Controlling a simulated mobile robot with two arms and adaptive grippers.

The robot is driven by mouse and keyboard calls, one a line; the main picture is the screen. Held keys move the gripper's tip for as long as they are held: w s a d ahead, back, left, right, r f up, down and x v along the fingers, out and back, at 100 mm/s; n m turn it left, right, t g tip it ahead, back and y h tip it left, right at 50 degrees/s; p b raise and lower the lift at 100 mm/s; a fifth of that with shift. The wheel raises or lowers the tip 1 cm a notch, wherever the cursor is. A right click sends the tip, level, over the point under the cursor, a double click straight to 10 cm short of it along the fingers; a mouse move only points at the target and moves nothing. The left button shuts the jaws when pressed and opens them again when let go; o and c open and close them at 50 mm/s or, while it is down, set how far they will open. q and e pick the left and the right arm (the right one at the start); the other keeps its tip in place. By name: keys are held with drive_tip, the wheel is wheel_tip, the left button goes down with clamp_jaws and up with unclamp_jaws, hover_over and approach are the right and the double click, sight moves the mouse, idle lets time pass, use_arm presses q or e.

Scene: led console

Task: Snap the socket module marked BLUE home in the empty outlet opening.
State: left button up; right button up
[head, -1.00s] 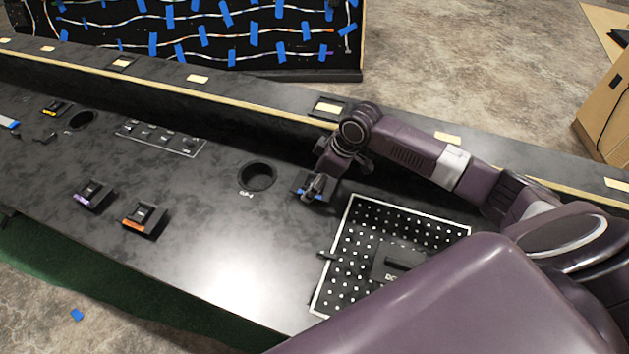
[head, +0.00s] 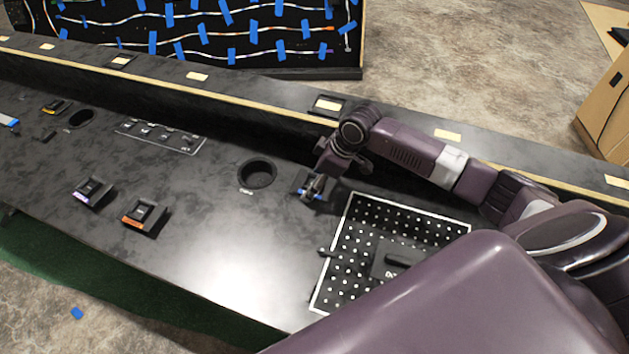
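A dark square module with a blue strip (head: 302,192) lies on the black console top, right of a round dark opening (head: 258,174). My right gripper (head: 313,188) points down directly over this module, its fingers at or very near it. The fingers overlap the module, so whether they grip it is unclear. Other socket modules sit apart: one with a purple strip (head: 92,192), one with an orange strip (head: 144,217) and one with a yellow strip (head: 57,107). I cannot make out an empty outlet opening with certainty. My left gripper is out of view.
A perforated white-edged tray (head: 345,245) with a dark block is at the lower right, partly behind my arm. A panel strip (head: 160,137) and a second round opening (head: 82,118) are farther left. A raised ledge (head: 250,98) runs along the back.

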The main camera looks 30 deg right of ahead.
drive_tip(key=shift+s+f, duration=0.1)
drive_tip(key=shift+f, duration=0.05)
drive_tip(key=o, duration=1.4)
drive_tip(key=shift+c, duration=0.2)
drive_tip(key=v, duration=1.2)
drive_tip(key=shift+f, duration=0.1)
